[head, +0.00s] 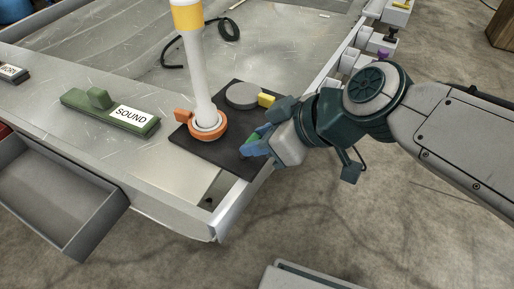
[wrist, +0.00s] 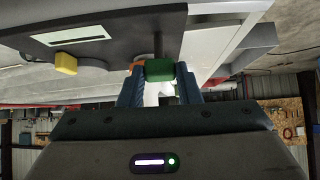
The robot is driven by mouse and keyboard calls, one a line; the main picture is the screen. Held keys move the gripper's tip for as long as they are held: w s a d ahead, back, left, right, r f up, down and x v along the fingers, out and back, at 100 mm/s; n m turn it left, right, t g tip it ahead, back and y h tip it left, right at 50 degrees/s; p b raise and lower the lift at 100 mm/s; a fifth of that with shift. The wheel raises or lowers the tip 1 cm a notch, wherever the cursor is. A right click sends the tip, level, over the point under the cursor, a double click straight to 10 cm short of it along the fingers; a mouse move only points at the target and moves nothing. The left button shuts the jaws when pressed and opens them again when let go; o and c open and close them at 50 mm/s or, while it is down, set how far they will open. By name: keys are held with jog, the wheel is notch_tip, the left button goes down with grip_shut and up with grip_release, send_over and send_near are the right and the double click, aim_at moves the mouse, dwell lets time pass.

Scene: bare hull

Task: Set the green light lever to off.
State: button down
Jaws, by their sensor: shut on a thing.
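A green lever (head: 253,138) sits at the right edge of a black plate (head: 222,159) on the grey bench. In the wrist view it is a green block (wrist: 160,70) between the blue fingertips. My gripper (head: 259,144) reaches in from the right and is shut on the green lever. The fingers partly hide the lever in the head view, so its base and exact setting cannot be told. On the same plate are an orange lever (head: 184,115) at the foot of a white pole (head: 198,75) and a yellow lever (head: 266,100) at a grey disc (head: 242,95).
A green box marked SOUND (head: 112,112) stands left of the plate. An open grey drawer (head: 60,190) juts out at the front left. A dark cable (head: 228,30) lies at the back. Several small fittings line the bench's right rail (head: 345,50). Bare floor lies in front.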

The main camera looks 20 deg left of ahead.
jog(key=shift+s+d+f+y+b, duration=0.1)
jog(key=shift+d+y+b, duration=0.1)
jog(key=shift+y+b, duration=0.35)
jog(key=c, duration=1)
grip_release()
jog(key=shift+c, duration=0.2)
jog(key=p+v, duration=0.5)
jog(key=v, duration=0.9)
jog(key=shift+s, duration=0.15)
jog(key=shift+a, duration=0.1)
